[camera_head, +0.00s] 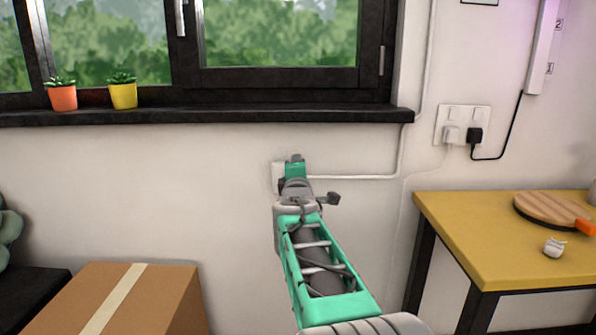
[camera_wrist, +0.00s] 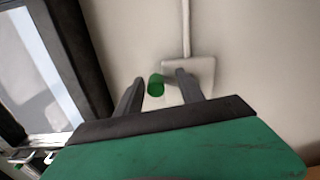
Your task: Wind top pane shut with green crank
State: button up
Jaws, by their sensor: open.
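My gripper (camera_head: 295,160) is in front of the wall below the window sill, over a pale wall plate. In the wrist view my gripper (camera_wrist: 158,77) is open, with its two dark fingers apart. A green knob-like end (camera_wrist: 156,86), probably part of the green crank, shows between the fingers; I cannot tell whether either finger touches it. The crank is hidden behind my gripper in the head view. The dark-framed window (camera_head: 280,35) is cut off at the top of the head view, so I cannot make out the top pane.
The pale wall plate (camera_head: 277,178) has a conduit running right. The dark sill (camera_head: 200,115) juts out above my arm, holding an orange pot (camera_head: 62,98) and a yellow pot (camera_head: 123,95). A cardboard box (camera_head: 165,300) stands lower left, a yellow-topped table (camera_head: 470,230) at right.

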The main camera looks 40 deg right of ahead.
jog(key=p+v, duration=0.1)
jog(key=v, duration=0.6)
jog(key=shift+s, duration=0.15)
